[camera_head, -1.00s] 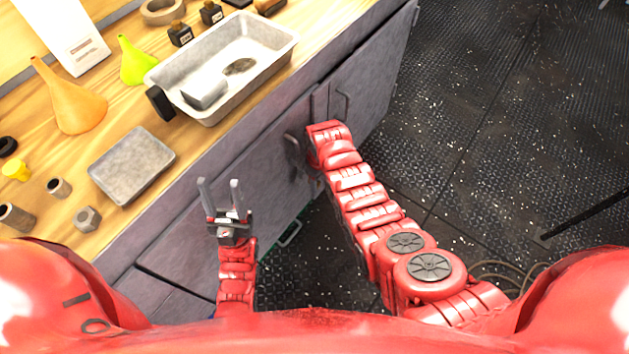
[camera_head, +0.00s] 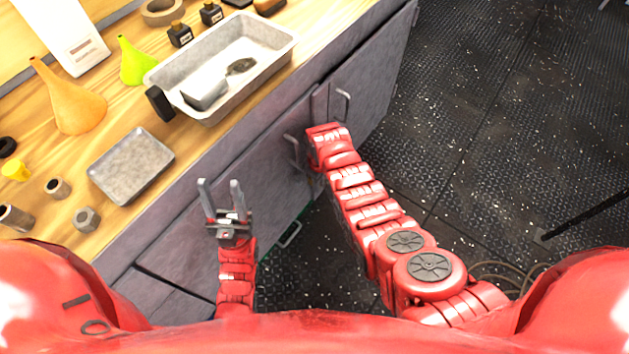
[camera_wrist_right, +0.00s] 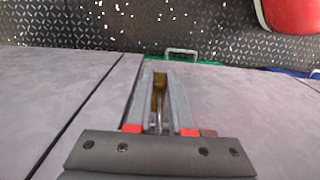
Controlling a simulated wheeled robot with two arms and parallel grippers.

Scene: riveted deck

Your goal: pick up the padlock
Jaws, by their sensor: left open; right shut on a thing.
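The padlock (camera_wrist_right: 159,88) shows in the right wrist view as a narrow brass body with a grey metal shackle. My right gripper (camera_wrist_right: 161,78) is shut on it, with one finger on each side, in front of the grey cabinet doors. In the head view the padlock and the right fingers are hidden behind my right wrist, which is close to the cabinet front. My left gripper (camera_head: 222,192) is open and empty, in front of the cabinet and below the worktop edge.
The grey cabinet (camera_head: 258,150) has door handles (camera_head: 342,104) beside my right wrist. On the wooden worktop are a metal pan (camera_head: 268,77), a flat tray (camera_head: 131,167), an orange funnel (camera_head: 70,98) and a nut (camera_head: 87,219). The dark floor (camera_head: 480,150) to the right is mostly open.

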